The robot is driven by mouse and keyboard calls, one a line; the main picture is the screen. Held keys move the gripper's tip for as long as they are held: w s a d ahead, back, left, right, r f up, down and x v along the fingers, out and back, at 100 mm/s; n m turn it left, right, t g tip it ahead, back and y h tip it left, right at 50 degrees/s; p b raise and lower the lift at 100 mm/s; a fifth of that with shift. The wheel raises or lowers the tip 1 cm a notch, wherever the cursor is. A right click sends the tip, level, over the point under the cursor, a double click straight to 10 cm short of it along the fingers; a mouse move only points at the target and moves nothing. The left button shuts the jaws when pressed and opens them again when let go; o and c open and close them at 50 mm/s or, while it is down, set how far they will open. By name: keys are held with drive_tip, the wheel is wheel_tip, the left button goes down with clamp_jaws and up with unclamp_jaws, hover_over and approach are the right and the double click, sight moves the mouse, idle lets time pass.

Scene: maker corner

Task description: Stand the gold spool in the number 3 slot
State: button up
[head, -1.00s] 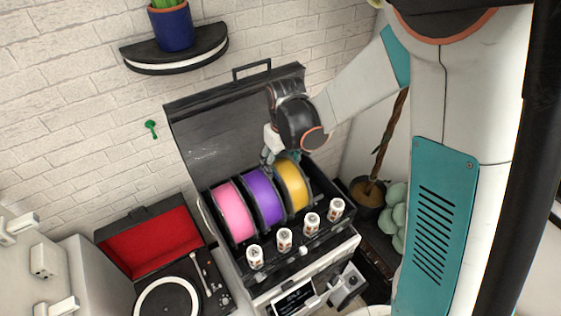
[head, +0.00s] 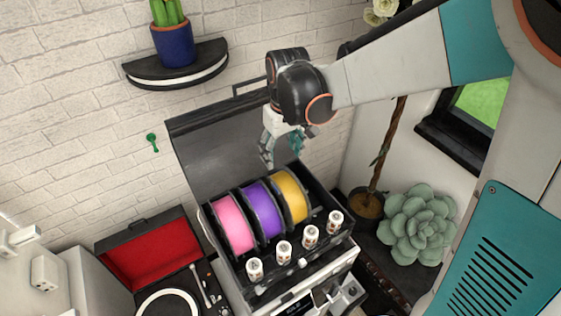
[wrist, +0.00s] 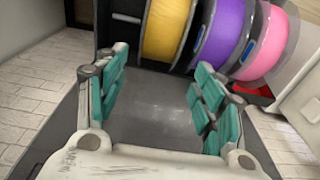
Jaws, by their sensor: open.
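The gold spool (head: 290,197) stands upright in the black box (head: 326,198), third from the left. It is just right of the purple spool (head: 262,210), and the pink spool (head: 232,225) is at the far left. The gold spool also shows in the wrist view (wrist: 165,28), beyond my fingers. My gripper (head: 282,148) is open and empty, above and behind the gold spool, apart from it. In the wrist view its teal-padded fingers (wrist: 162,68) are spread with nothing between them. Slot numbers are not readable.
Several small white labelled cylinders (head: 284,249) stand along the box's front. The raised dark lid (head: 215,145) is behind the spools. An open red-lined record player (head: 150,255) is at left. A shelf with a cactus (head: 172,45) is above. A succulent (head: 415,225) is at right.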

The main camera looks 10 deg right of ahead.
drive_tip(key=s+d+r+m+t, duration=0.2)
drive_tip(key=s+d+r, duration=0.3)
drive_tip(key=s, duration=0.3)
drive_tip(key=s+d+r+m+t, duration=0.2)
drive_tip(key=s+d+r+t, duration=0.2)
drive_tip(key=s, duration=0.5)
drive_tip(key=shift+s+d+r+m, duration=0.3)
drive_tip(key=shift+d+r, duration=0.15)
drive_tip(key=shift+d, duration=0.45)
wheel_tip(320, 180, down, 23)
drive_tip(key=b, duration=2.3)
